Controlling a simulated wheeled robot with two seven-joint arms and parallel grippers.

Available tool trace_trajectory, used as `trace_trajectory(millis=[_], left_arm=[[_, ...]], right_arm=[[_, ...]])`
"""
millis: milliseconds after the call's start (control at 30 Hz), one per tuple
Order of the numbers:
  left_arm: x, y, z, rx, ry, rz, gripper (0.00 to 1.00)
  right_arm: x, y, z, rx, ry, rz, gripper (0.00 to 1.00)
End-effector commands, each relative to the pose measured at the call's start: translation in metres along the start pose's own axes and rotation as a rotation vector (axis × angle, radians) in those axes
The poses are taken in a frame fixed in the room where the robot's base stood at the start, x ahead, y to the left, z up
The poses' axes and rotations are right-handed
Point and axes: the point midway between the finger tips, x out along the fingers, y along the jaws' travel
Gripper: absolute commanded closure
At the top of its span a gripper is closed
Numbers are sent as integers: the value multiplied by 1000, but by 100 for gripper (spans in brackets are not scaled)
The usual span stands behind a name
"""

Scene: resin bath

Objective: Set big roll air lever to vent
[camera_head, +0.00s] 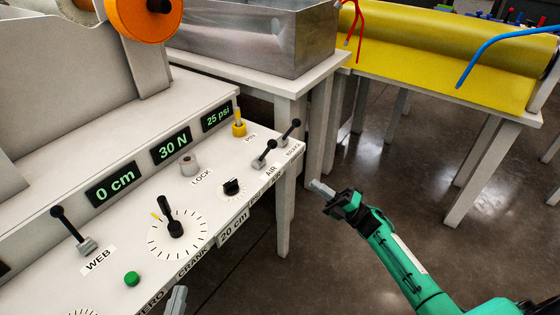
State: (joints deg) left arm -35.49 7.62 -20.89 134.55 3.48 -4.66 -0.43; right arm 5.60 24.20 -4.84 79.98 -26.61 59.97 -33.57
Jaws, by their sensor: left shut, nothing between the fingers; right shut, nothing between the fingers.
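The control panel (125,220) has a black-knobbed lever (265,155) at its right end, beside a label reading AIR. A second black-knobbed lever (290,131) stands just behind it, with a small label I cannot read surely. Both levers lean up and to the right. I cannot tell which position either is set to. My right gripper (318,187) is shut and empty, off the panel's right end, apart from both levers. My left gripper (177,298) shows only as a grey tip at the bottom edge, shut and empty, in front of the panel's front edge.
The panel also holds a WEB lever (73,230), a crank dial (175,229), a green button (132,279), a black knob (231,187) and a yellow knob (239,128). Displays read 0 cm, 30 N and 25 psi. A metal bath (250,40) and a yellow roll (440,50) stand behind.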

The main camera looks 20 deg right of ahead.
Motion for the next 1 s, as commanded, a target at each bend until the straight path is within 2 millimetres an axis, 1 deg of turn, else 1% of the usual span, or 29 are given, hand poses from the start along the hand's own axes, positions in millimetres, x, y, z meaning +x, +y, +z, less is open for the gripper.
trace_trajectory(millis=[267,367,433,567,800,1000], left_arm=[[0,0,0,0,-1,0,100],[0,0,0,0,-1,0,100],[0,0,0,0,-1,0,100],[0,0,0,1,2,0,100],[1,0,-3,3,16,1,100],[2,-1,-8,6,47,0,100]], right_arm=[[1,0,0,1,-1,-1,100],[6,0,0,0,-2,0,100],[13,0,0,0,-1,0,100],[37,1,0,0,-1,3,100],[89,0,1,0,-2,2,100],[122,0,0,1,-2,1,100]])
